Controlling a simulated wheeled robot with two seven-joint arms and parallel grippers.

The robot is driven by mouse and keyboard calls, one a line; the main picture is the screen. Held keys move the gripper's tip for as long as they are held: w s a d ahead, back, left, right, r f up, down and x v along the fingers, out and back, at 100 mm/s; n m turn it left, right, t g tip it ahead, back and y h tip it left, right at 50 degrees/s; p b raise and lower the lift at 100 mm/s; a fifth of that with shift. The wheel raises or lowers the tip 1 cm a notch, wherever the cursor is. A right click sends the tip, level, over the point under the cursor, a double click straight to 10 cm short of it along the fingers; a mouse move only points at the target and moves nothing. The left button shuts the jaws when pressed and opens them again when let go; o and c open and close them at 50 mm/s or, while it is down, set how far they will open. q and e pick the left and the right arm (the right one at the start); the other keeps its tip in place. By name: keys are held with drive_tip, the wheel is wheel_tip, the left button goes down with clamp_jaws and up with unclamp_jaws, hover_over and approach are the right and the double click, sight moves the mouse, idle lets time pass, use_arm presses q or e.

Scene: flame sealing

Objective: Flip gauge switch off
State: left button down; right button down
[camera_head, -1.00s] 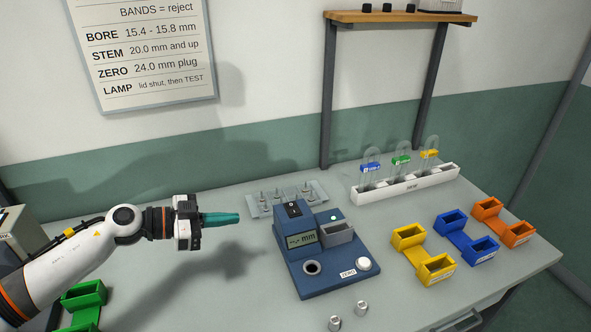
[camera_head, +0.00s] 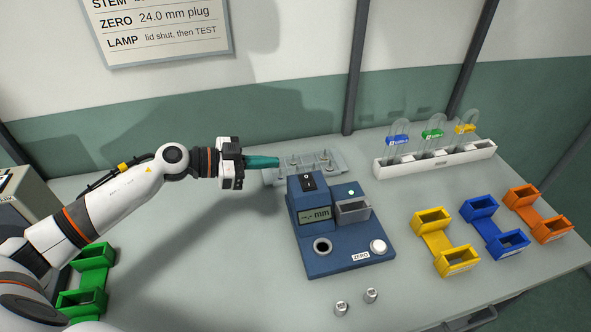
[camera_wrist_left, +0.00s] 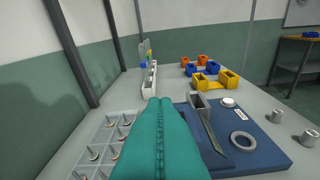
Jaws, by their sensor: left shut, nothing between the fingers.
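The blue gauge (camera_head: 345,246) stands on the table in the middle of the head view. Its display (camera_head: 316,214) reads dashes and "mm". A black rocker switch (camera_head: 307,182) sits on top of its raised block, and a small pale-green light (camera_head: 351,192) shows beside it. My left gripper (camera_head: 277,162) is shut and empty, left of and behind the switch, apart from it. In the left wrist view its teal fingers (camera_wrist_left: 160,140) are together and hide part of the gauge, including the switch. My right gripper is not in view.
A tray of small metal parts (camera_head: 335,158) lies behind the gauge. A white rack (camera_head: 440,163) with sealed tubes stands at the back right. Yellow (camera_head: 437,241), blue (camera_head: 490,227) and orange (camera_head: 540,213) bins stand to the right. Two metal plugs (camera_head: 341,308) stand in front.

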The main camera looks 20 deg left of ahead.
use_arm(q)
drive_tip(key=p, duration=0.2)
hover_over(296, 182)
drive_tip(key=shift+s+d+f, duration=0.1)
drive_tip(key=shift+d+f, duration=0.2)
drive_tip(key=shift+f, duration=0.4)
drive_tip(key=f, duration=0.3)
drive_tip(key=shift+a+b, duration=0.25)
drive_tip(key=shift+b, duration=0.1)
drive_tip(key=shift+a+f, duration=0.1)
drive_tip(key=shift+f, duration=0.55)
